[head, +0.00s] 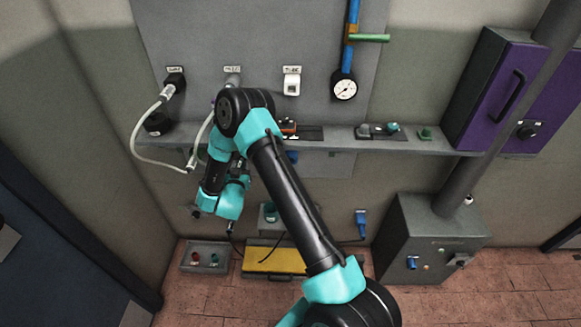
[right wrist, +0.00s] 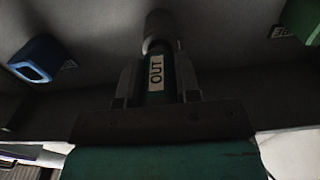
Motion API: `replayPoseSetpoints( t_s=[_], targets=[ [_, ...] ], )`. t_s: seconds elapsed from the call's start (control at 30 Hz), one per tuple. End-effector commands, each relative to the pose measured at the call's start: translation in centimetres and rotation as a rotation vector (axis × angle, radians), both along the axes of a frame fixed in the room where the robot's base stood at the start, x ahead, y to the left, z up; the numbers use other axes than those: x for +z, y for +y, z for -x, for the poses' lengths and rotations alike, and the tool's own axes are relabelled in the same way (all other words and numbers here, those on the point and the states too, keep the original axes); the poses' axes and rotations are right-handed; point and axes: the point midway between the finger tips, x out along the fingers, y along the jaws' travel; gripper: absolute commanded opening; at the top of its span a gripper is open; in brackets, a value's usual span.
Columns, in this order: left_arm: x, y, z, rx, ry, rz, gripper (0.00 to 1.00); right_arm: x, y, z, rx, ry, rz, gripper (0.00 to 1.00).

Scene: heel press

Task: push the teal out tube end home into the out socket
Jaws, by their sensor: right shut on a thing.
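In the right wrist view my right gripper (right wrist: 158,82) is shut on the dark teal tube end (right wrist: 155,90), which carries a white OUT label. The tube end lies between both fingers. Just beyond it, in line with it, is a grey round fitting (right wrist: 157,25), which looks like the out socket. The tube end meets or nearly meets this fitting; I cannot tell how deep it sits. In the head view my right arm's black and teal links hide most of the gripper, and the tube end cannot be made out. My left gripper is not in view.
In the right wrist view a blue fitting (right wrist: 35,60) is at the left and a green one (right wrist: 308,20) at the upper right. In the head view a grey shelf (head: 400,144) runs along the wall, and a white hose (head: 147,160) loops at the left.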

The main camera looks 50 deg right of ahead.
Motion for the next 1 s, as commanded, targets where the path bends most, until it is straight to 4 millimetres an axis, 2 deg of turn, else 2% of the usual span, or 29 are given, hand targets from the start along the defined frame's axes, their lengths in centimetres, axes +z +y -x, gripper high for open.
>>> replayPoseSetpoints(
  t_s=[0.83, 0.87, 1.0],
  targets=[
    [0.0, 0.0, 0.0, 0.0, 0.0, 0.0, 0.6, 0.02, -1.01, -0.89, 0.0, -0.001, 0.0, 0.0],
    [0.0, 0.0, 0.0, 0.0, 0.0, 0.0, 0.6, 0.02, -0.98, -0.88, 0.001, -0.001, -0.001, 0.34],
    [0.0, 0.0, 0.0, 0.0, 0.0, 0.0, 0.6, 0.02, -0.98, -0.87, 0.0, -0.001, 0.0, 0.47]
  ],
)
